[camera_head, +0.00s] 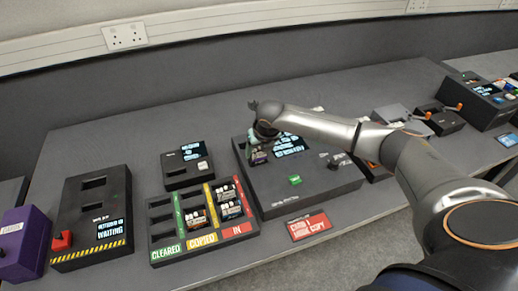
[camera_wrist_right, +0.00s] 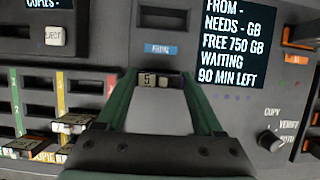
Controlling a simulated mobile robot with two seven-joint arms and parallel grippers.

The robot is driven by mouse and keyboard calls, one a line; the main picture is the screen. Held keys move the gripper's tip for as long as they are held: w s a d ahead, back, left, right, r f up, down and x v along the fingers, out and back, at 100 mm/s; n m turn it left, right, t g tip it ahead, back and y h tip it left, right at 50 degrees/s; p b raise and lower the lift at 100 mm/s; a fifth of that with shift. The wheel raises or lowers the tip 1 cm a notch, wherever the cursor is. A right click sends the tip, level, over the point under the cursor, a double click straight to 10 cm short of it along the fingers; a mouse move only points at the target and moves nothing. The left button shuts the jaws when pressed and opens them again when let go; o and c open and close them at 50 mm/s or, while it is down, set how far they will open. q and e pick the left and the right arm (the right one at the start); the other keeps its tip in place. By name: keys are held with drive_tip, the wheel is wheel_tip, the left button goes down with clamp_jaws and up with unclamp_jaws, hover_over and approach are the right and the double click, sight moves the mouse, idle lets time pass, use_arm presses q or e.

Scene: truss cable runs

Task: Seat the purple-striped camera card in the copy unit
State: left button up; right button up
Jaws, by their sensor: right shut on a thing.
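My right gripper (camera_head: 262,140) is over the left part of the copy unit (camera_head: 318,192), a dark box with a lit screen. It is shut on the camera card (camera_head: 259,158), whose purple end shows below the fingers. In the right wrist view the green fingers (camera_wrist_right: 158,82) hold the card (camera_wrist_right: 153,80), with a pale label marked 5. The card is in front of the blue FROM label (camera_wrist_right: 160,49) and its dark slot (camera_wrist_right: 162,17). It appears outside the slot. The screen (camera_wrist_right: 240,42) shows FROM blank and WAITING. My left gripper is out of view.
A tray (camera_head: 165,246) marked CLEARED, COPIED and IN holds several cards left of the unit. A small box with a screen (camera_head: 180,178) stands behind it. A red-buttoned box (camera_head: 92,205) is farther left. A red sign (camera_head: 309,226) lies in front. The unit has a green button (camera_head: 295,180) and a knob (camera_wrist_right: 270,140).

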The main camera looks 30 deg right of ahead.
drive_tip(key=o, duration=1.4)
drive_tip(key=shift+r, duration=3.8)
drive_tip(key=shift+s+f, duration=0.1)
